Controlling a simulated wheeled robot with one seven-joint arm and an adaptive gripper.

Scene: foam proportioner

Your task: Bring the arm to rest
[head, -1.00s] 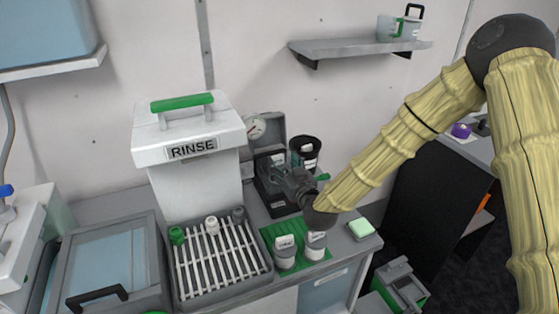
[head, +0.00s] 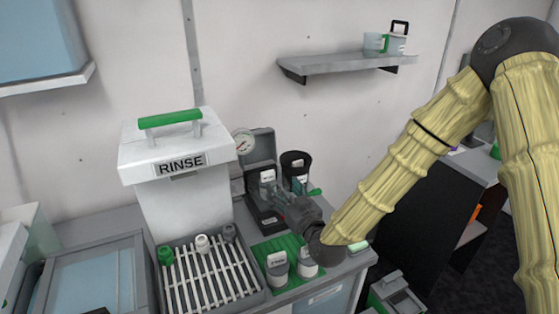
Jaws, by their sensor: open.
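My arm (head: 390,180), in a pale yellow sleeve, reaches in from the right of the head view and bends down to the counter. My gripper (head: 277,190) is at its end, pointing left and away, in front of the dark grey proportioner unit (head: 263,213). It is open, and I see nothing held in it. The fingers are small and dark here, and I cannot tell whether they touch the unit. Two white labelled bottles, one left (head: 277,270) and one right (head: 307,265), stand on a green mat (head: 290,243) just below my wrist.
A white RINSE tank (head: 180,175) stands at left behind a slatted rack (head: 205,275) holding three caps. A black cup (head: 295,165) and a round gauge (head: 244,141) are at the back. A wall shelf (head: 345,65) holds jugs. A dark cabinet (head: 425,210) stands at right.

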